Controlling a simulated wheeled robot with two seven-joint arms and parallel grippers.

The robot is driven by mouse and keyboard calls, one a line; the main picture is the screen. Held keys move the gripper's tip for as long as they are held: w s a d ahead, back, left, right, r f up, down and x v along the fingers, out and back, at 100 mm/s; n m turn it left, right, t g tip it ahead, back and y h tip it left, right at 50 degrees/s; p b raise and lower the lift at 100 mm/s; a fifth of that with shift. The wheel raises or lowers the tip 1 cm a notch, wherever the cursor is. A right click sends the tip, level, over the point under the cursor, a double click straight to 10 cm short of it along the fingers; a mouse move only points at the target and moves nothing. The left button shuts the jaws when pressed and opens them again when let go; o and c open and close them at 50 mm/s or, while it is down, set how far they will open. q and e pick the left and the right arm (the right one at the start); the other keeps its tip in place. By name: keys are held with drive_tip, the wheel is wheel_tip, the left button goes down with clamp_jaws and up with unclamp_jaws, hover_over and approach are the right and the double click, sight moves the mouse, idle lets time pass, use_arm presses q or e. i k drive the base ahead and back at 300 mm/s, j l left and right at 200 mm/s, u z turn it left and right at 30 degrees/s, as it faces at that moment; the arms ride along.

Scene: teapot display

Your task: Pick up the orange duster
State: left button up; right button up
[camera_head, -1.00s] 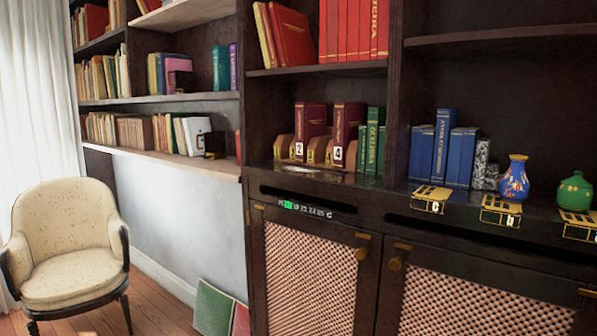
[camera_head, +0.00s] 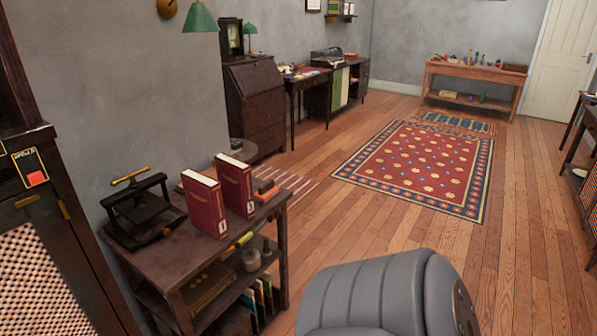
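I see no thing that I can name for sure as the orange duster. A small block with an orange-brown top and dark parts (camera_head: 265,189) lies on the right end of a dark side table (camera_head: 160,255), beside two upright red books (camera_head: 204,203); I cannot tell whether it is the duster. Neither of my grippers is in view.
A black press (camera_head: 143,212) stands on the side table's left. A grey, rounded, padded shape like a chair back (camera_head: 365,295) fills the bottom middle. Open wooden floor (camera_head: 345,225) and a red rug (camera_head: 420,165) lie beyond. A workbench (camera_head: 475,75) stands at the back.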

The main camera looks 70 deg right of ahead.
sight(267, 190)
drive_tip(key=z, duration=1.8)
